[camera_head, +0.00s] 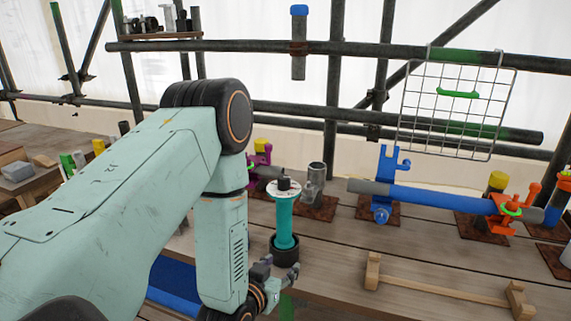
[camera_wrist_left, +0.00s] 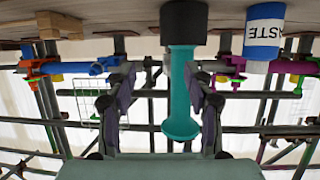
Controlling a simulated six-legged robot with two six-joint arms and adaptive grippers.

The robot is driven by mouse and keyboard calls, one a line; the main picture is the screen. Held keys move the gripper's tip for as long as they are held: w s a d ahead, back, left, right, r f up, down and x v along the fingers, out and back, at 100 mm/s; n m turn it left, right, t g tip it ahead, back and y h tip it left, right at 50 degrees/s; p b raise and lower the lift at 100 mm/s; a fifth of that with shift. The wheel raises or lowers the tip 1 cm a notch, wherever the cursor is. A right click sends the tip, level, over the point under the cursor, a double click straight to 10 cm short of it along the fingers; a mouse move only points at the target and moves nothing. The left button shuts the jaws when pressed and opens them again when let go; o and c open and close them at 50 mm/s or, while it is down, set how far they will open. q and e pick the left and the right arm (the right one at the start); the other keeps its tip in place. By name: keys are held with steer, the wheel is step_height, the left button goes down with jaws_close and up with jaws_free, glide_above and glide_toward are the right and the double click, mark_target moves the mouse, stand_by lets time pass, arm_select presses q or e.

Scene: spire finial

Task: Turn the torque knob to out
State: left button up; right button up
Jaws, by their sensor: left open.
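A teal, column-shaped tool (camera_head: 284,222) stands upright in a black round base (camera_head: 285,251) on the plank deck. My left gripper (camera_head: 278,273) is low, near the base and below the knob. The left wrist view is upside down: the open fingers (camera_wrist_left: 160,82) flank the teal tool (camera_wrist_left: 181,75) in the picture, apart from it. The knob's top is hidden there. My right gripper is out of view.
A blue tube (camera_head: 430,197) on a blue stand and an orange clamp lies to the right. A wooden bar rest (camera_head: 440,286) lies in front. A grey cylinder (camera_head: 314,184) and purple clamp (camera_head: 260,170) stand behind the tool. A labelled bin (camera_wrist_left: 264,32) shows in the wrist view.

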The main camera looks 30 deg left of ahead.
mark_target(281, 185)
arm_select(q)
steer(key=w+a+r+n+t+y+p, duration=0.1)
steer(key=w+a+r+t+p, duration=0.1)
steer(key=r, duration=0.5)
steer(key=w+a+r+t+y+p, duration=0.1)
steer(key=a+r+t+p, duration=0.15)
steer(key=r, duration=0.55)
steer(key=shift+g, duration=0.25)
steer(key=p+x, duration=0.1)
steer(key=x, duration=0.6)
steer(key=shift+w+d, duration=0.1)
steer(key=shift+w, duration=0.65)
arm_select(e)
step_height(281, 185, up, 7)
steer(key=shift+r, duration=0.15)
arm_select(q)
steer(key=shift+c, duration=1.4)
steer(key=c, duration=0.4)
jaws_close()
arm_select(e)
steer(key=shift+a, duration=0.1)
